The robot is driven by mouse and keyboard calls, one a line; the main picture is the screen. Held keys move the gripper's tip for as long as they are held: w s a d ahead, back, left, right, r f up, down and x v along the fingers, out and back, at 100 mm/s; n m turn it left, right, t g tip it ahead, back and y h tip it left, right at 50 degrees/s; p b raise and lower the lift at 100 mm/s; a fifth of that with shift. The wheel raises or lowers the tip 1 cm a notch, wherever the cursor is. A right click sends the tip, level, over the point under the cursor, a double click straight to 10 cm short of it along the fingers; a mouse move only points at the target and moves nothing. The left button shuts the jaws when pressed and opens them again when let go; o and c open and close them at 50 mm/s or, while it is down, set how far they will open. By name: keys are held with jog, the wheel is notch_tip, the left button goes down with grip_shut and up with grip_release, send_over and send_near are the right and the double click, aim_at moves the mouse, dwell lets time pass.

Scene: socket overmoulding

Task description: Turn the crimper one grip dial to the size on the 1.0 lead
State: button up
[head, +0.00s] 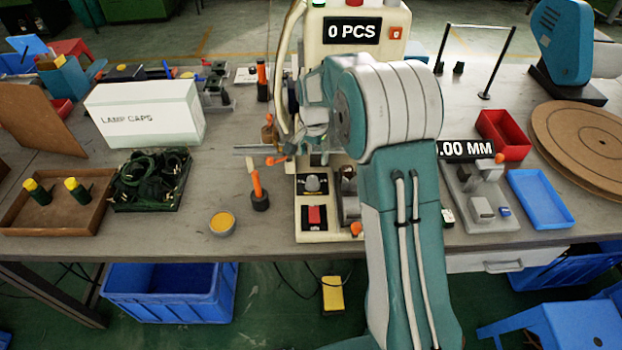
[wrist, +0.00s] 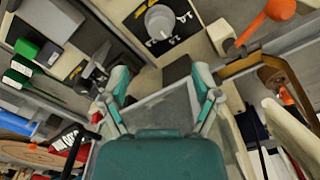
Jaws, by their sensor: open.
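The grip dial (head: 313,184) is a grey knob on a black plate low on the front of the cream crimper (head: 311,212). The dial also shows at the top of the wrist view (wrist: 160,22), with white size marks around it that I cannot read surely. My gripper (wrist: 160,85) is open and empty, its two teal fingers apart; the dial lies beyond the fingertips, not touching them. In the head view my gripper (head: 314,130) is above and behind the dial, partly hidden by my wrist. Dark leads (head: 152,178) lie coiled at left; no size tag is readable.
A red button (head: 314,216) sits below the dial. An orange-handled tool (head: 258,188) and a yellow-topped tin (head: 222,223) stand left of the crimper. A gauge (head: 482,200), a blue tray (head: 541,198) and a red bin (head: 503,135) are at right.

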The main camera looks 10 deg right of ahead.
aim_at(312, 179)
jog(key=f, duration=0.9)
jog(key=shift+s+a, duration=0.1)
jog(key=shift+a, duration=0.15)
jog(key=shift+d+f, duration=0.1)
jog(key=shift+f, duration=0.5)
grip_shut()
